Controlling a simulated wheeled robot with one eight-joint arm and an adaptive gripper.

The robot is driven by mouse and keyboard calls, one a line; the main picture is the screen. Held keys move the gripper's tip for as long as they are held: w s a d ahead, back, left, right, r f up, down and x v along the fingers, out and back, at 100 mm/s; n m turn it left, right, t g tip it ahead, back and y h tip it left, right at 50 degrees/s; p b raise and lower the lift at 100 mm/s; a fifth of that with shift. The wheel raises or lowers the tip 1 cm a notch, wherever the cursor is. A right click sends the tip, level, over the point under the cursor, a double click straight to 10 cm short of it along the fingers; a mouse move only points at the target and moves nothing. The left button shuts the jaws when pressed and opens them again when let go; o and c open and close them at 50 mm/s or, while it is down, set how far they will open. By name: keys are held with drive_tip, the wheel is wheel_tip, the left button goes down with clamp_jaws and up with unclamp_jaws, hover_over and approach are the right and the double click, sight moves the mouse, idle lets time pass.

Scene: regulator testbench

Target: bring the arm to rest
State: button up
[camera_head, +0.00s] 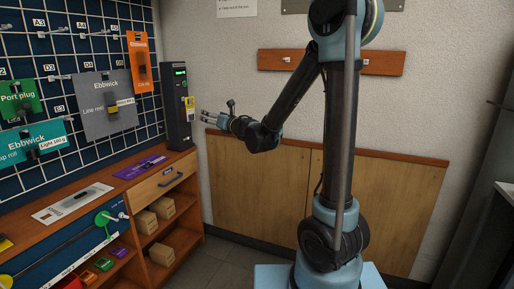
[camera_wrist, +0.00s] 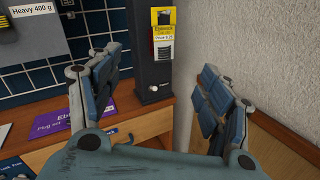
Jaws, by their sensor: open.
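My gripper (camera_head: 207,117) is at the end of the bent arm, in front of the wall and just right of the dark upright unit. In the wrist view my gripper (camera_wrist: 160,95) has its two fingers spread wide apart with nothing between them. It holds nothing and touches nothing that I can see. My arm stands on its blue base at the right of the head view and reaches left, with its elbow at the top edge.
A dark upright unit (camera_head: 178,108) with a green display stands at the bench's right end. A pegboard (camera_head: 80,65) with hung cards is at left. Wooden panelling (camera_head: 255,190) lines the wall behind my arm. Cardboard boxes (camera_head: 160,254) sit on shelves below a drawer (camera_head: 160,183).

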drive_tip(key=w+d+r+m+t+h, duration=0.1)
drive_tip(key=d+r+m+t+h, duration=0.15)
drive_tip(key=d+m+h, duration=0.8)
drive_tip(key=s+d+f+m+g+h, duration=0.1)
drive_tip(key=s+d+f+m+g, duration=0.2)
drive_tip(key=d+m, duration=0.45)
drive_tip(key=s+d+f+m+g+h, duration=0.15)
drive_tip(key=s+d+f+m, duration=0.35)
drive_tip(key=d, duration=0.6)
drive_tip(key=s+d+f+m+g+h, duration=0.1)
drive_tip(key=s+d+f+m+h, duration=0.1)
drive_tip(key=s+d+m, duration=0.5)
drive_tip(key=s+d+f+m+g+y, duration=0.1)
drive_tip(key=s+f+m+g, duration=0.3)
drive_tip(key=s+f, duration=0.3)
drive_tip(key=s+d+f+m+g+y, duration=0.1)
drive_tip(key=s+f+m+g, duration=0.3)
drive_tip(key=s, duration=1.3)
wheel_tip(320, 180, down, 3)
drive_tip(key=m+y, duration=0.1)
drive_tip(key=m, duration=0.2)
drive_tip(key=shift+f+g, duration=0.15)
drive_tip(key=shift+g, duration=0.15)
